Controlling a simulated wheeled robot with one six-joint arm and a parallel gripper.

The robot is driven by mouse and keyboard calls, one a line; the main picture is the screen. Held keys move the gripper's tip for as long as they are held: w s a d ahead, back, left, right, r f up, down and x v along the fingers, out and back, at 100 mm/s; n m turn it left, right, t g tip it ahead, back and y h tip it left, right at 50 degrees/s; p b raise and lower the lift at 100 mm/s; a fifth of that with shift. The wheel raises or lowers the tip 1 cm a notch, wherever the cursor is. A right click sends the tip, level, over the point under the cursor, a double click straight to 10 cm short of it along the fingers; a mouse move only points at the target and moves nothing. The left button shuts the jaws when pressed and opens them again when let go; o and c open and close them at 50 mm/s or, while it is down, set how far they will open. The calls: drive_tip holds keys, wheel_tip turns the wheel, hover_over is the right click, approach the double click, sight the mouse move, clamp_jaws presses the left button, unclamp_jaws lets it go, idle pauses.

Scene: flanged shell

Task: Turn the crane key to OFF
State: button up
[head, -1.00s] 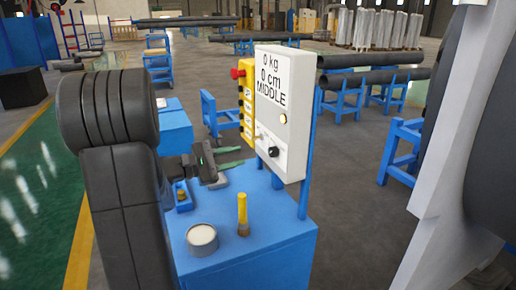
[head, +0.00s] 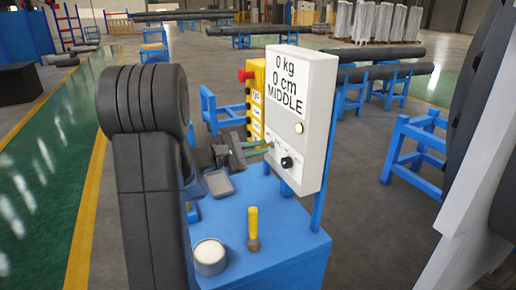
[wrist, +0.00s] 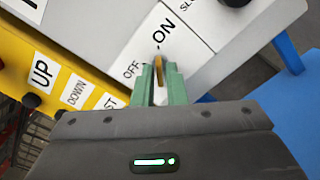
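The crane key (wrist: 159,68) is a small brass-coloured piece on the white control panel (head: 308,120). In the wrist view it stands below the ON label (wrist: 168,31), with the OFF label (wrist: 131,71) to its left. It points roughly towards ON. My gripper (wrist: 158,80) has its two green fingers on either side of the key, with a narrow gap between them. I cannot tell whether they press on it. In the head view my gripper (head: 263,146) reaches the panel's lower left, and the key is too small to make out.
A black knob (head: 287,162) sits right of the key on the panel. A yellow button box (head: 255,100) with a red button adjoins the panel's left side. A yellow-handled tool (head: 253,225) and a round tin (head: 209,254) stand on the blue cabinet (head: 285,255).

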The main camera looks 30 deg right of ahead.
clamp_jaws()
drive_tip(key=shift+n, duration=0.3)
drive_tip(key=shift+n+p, duration=5.7)
drive_tip(key=shift+n, duration=2.8)
drive_tip(key=shift+o, duration=2.1)
unclamp_jaws()
drive_tip(key=shift+w, duration=0.1)
